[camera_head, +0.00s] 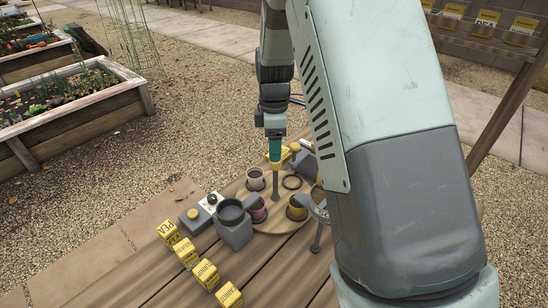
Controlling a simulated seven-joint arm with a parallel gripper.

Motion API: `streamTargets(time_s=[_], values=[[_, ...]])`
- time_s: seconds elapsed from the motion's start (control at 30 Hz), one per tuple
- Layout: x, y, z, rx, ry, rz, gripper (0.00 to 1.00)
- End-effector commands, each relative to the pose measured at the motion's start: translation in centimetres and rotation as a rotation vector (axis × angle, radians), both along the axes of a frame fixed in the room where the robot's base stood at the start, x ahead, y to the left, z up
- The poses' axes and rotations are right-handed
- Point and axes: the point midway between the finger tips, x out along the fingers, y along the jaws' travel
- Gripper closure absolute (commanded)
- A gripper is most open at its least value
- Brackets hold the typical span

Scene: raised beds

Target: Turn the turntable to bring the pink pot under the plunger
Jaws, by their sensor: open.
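The turntable (278,216) is a round wooden disc on the plank table. A pink pot (259,213) sits at its front left, partly hidden behind a grey block with a dark cup. A cream pot (255,182) stands at the back left and an orange-brown pot (296,211) at the front right. A grey post (276,188) with a yellow top (282,156) rises from about the middle of the disc. My gripper (275,155) is open, pointing down, with its teal fingers at the yellow top; contact is unclear. I cannot clearly identify the plunger; my arm hides the right side.
The grey block with the dark cup (234,227) stands left of the pink pot. Several yellow labelled blocks (186,252) line the table's left front. A dark ring (292,182) lies at the disc's back right.

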Motion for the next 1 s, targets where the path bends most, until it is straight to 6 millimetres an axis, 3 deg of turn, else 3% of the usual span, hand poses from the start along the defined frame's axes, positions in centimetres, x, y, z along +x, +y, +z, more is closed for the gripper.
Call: streamTargets(time_s=[0.1, 0.3, 0.7, 1.0], values=[[-0.1, 0.0, -2.3, -0.001, 0.004, 0.001, 0.37], [0.0, 0.0, -4.7, -0.001, 0.001, 0.001, 0.37], [0.0, 0.0, -5.3, 0.0, -0.001, 0.0, 0.39], [0.0, 0.0, -5.3, 0.0, -0.001, 0.0, 0.85]])
